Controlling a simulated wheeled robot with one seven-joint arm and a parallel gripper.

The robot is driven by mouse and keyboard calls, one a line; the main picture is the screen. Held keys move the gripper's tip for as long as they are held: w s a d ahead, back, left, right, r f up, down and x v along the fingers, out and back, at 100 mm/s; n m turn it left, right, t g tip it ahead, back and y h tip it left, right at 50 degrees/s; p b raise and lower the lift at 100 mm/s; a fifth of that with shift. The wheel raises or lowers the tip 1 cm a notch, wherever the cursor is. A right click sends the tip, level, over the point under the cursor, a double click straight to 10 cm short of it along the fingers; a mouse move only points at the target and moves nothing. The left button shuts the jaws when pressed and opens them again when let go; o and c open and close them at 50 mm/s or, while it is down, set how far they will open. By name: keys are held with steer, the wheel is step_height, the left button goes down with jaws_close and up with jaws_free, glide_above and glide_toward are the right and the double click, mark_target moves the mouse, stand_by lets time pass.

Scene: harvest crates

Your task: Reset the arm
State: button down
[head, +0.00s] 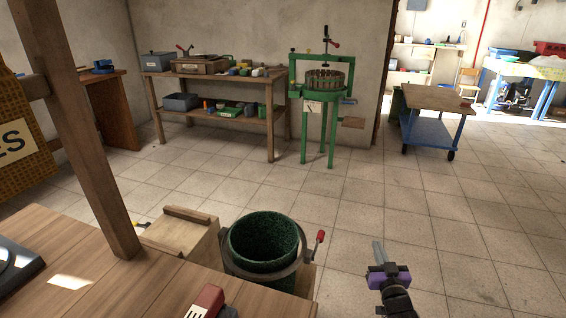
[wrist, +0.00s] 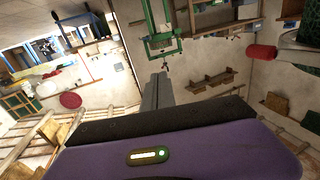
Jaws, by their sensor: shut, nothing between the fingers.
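My gripper (head: 378,250) shows at the lower right of the head view, raised over the tiled floor with its narrow grey fingers pointing up. The fingers are together with nothing between them. In the wrist view my gripper (wrist: 158,78) shows as two grey fingers side by side, above its purple body. It touches nothing that I can see. The rest of my arm runs out of the bottom of the head view.
A wooden table (head: 120,285) with a post fills the lower left. A green drum (head: 264,240) with a red-handled lever stands left of my gripper. A green press (head: 322,100), a shelf bench (head: 215,120) and a blue cart (head: 433,125) stand farther back. The floor around my gripper is clear.

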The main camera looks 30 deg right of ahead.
steer(key=s+a+r+t, duration=0.1)
steer(key=s+a+r, duration=0.3)
steer(key=s+a, duration=0.45)
steer(key=s+a+r, duration=0.4)
steer(key=s+a, duration=0.2)
steer(key=a, duration=0.5)
steer(key=s+a+r+n+g+y, duration=0.1)
steer(key=s+a+r+n+y, duration=0.15)
steer(key=s+a, duration=0.4)
steer(key=s+a+r+n+y, duration=0.1)
steer(key=s+a+y, duration=0.2)
steer(key=s, duration=0.7)
steer(key=s+a+r+n+g+y, duration=0.1)
steer(key=s+a+r+n+y, duration=0.15)
steer(key=s+a, duration=0.45)
step_height(320, 180, up, 12)
steer(key=s+d+p, duration=0.1)
steer(key=d+p, duration=0.1)
steer(key=p, duration=1.1)
steer(key=shift+s+r+m, duration=0.2)
steer(key=shift+m, duration=0.1)
